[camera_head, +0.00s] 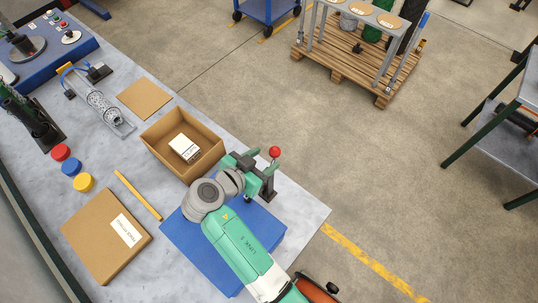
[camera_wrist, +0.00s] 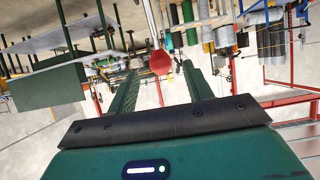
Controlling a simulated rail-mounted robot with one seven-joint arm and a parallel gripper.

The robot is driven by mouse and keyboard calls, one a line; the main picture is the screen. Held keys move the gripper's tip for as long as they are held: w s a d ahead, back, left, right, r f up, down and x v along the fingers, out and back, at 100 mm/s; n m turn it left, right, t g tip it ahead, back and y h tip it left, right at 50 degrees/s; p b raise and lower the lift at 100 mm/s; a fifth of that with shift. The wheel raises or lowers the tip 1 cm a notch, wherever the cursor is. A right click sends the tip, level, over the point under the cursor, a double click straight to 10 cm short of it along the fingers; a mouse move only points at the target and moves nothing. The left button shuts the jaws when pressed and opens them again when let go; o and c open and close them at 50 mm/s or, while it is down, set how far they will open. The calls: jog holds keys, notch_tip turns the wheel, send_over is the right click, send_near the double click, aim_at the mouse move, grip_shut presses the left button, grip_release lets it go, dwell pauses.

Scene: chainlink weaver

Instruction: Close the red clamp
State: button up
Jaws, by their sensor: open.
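The red clamp shows as a round red knob (camera_head: 274,151) on an upright dark post (camera_head: 268,186) at the right edge of the grey table in the head view. My gripper (camera_head: 264,160) is beside it, with its fingers pointing toward the knob. In the wrist view, the red knob (camera_wrist: 161,62) shows in the gap between the two green fingers of my gripper (camera_wrist: 160,78), near their tips. The fingers are apart, with floor visible on both sides of the knob. I cannot tell how far beyond the tips it is. My gripper and arm hide part of the clamp's base.
An open cardboard box (camera_head: 153,141) holding a small white box (camera_head: 184,148) is left of my gripper. A blue mat (camera_head: 190,240) lies under my arm. Red, blue and yellow discs (camera_head: 71,168), a yellow bar (camera_head: 138,195) and a flat carton (camera_head: 90,235) lie further left.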

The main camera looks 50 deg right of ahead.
jog(key=v, duration=0.4)
jog(key=shift+a, duration=0.15)
jog(key=shift+r, duration=0.1)
jog(key=w+a+r+n+t+y+p, duration=0.25)
jog(key=w+a+r+t, duration=0.2)
jog(key=r, duration=0.65)
jog(key=w+a+r+n+t+y+p, duration=0.1)
jog(key=w+a+r+n+t+p, duration=0.25)
jog(key=r, duration=0.65)
jog(key=w+a+r+n+t+y+p, duration=0.15)
jog(key=w+a+r+n+t, duration=0.3)
jog(key=r, duration=0.65)
jog(key=s+a+r+n+t+y+p, duration=0.1)
jog(key=s+a+r+t, duration=0.3)
jog(key=r, duration=0.5)
jog(key=s+a+r+n+t+y+p, duration=0.1)
jog(key=s+a+r+n+t+y, duration=0.3)
jog(key=r, duration=0.6)
jog(key=s+a+r+n+t+y+p, duration=0.1)
jog(key=s+a+r+n+t+y, duration=0.2)
jog(key=r, duration=0.7)
jog(key=s+a+t, duration=0.2)
jog(key=s, duration=0.1)
jog(key=shift+a+r, duration=0.2)
